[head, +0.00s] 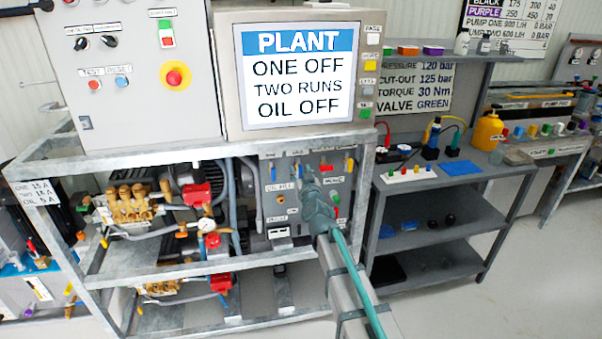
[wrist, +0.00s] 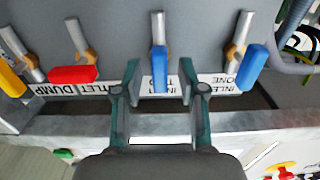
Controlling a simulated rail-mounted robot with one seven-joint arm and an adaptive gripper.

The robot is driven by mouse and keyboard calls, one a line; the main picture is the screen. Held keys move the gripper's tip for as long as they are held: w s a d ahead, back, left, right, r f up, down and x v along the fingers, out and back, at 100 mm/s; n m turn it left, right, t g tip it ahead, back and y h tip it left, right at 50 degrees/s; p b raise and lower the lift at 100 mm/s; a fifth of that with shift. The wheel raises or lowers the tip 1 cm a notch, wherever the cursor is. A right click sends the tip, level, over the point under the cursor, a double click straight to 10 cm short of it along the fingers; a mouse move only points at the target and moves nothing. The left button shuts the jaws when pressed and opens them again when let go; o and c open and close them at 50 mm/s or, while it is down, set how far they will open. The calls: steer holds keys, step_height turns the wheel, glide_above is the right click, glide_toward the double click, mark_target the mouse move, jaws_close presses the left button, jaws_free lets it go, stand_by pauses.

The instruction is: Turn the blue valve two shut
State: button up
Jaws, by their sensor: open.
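The blue lever of inlet valve two (wrist: 160,62) hangs upright in the middle of the wrist view, in line with its grey pipe. The label behind it is upside down and partly covered. My gripper (wrist: 159,78) is open, with one finger on each side of this lever. A second blue lever, at the label for inlet one (wrist: 252,68), is to the right. In the head view my gripper (head: 308,178) is at the top of the valve panel and hides part of it.
Left of the blue lever are a red dump lever (wrist: 73,75), set crosswise, and a yellow lever (wrist: 10,80). A grey frame rail (wrist: 50,125) runs close by the valves. The plant screen (head: 297,78) reads "ONE OFF", "TWO RUNS", "OIL OFF".

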steer(key=shift+c, duration=0.3)
jaws_close()
steer(key=shift+m, duration=0.4)
steer(key=m, duration=0.3)
steer(key=shift+d+m, duration=0.1)
steer(key=shift+m, duration=0.3)
steer(key=m, duration=1.3)
steer(key=shift+d+f+b, duration=0.15)
steer(key=shift+f+b, duration=0.1)
steer(key=shift+b, duration=0.05)
steer(key=shift+m, duration=0.3)
